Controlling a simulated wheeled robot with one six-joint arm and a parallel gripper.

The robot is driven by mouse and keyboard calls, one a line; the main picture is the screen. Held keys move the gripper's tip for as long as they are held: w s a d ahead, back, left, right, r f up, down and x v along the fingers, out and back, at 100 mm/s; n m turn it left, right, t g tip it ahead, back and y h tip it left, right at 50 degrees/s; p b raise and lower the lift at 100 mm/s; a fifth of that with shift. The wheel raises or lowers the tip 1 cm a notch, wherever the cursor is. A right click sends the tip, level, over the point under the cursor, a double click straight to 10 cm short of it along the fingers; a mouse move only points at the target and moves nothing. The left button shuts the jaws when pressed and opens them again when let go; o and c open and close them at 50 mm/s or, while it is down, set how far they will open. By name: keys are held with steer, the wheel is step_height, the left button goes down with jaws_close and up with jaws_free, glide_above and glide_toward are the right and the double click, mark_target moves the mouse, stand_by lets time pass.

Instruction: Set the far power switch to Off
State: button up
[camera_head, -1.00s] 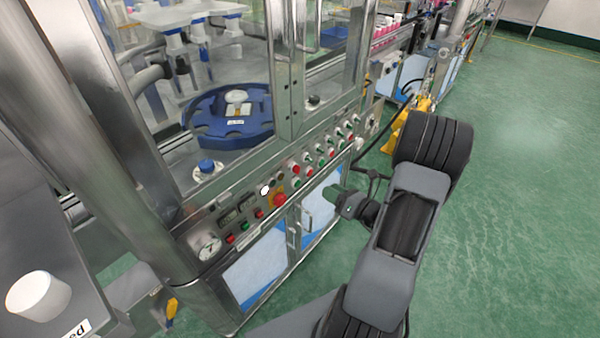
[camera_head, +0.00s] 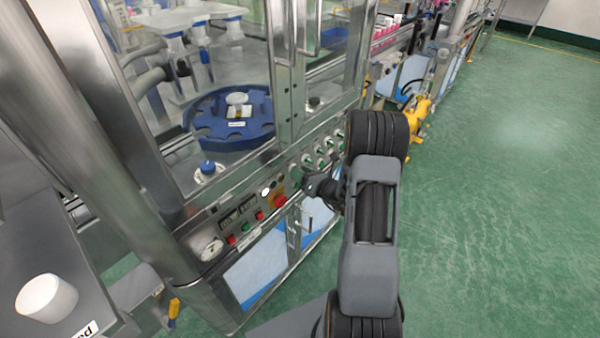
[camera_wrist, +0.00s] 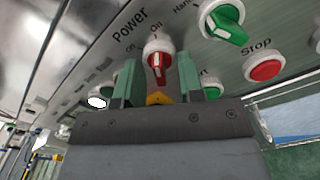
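The power switch (camera_wrist: 157,62) is a red knob on a white ring, under the "Power" label, in the wrist view. A short word that looks like "On" is printed above it, and the knob's grip bar points roughly up and down in the picture. My gripper (camera_wrist: 157,88) is open, with one green-padded finger on each side of the knob's lower part and gaps visible on both sides. Whether the fingertips reach around the knob is unclear. In the head view my gripper (camera_head: 308,185) is at the control panel and hides this switch.
Close by in the wrist view are a green selector knob (camera_wrist: 224,20), a red Stop button (camera_wrist: 263,66) and a green button (camera_wrist: 211,87). In the head view a red emergency button (camera_head: 280,201) on yellow sits left of my gripper. Green floor (camera_head: 500,200) is open at right.

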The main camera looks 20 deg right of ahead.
steer(key=shift+c, duration=0.3)
jaws_close()
steer(key=shift+n+b, duration=0.3)
steer(key=n+b, duration=1.1)
steer(key=b, duration=0.2)
steer(key=shift+f+b, duration=0.1)
steer(key=shift+b, duration=0.2)
steer(key=shift+n+b, duration=0.3)
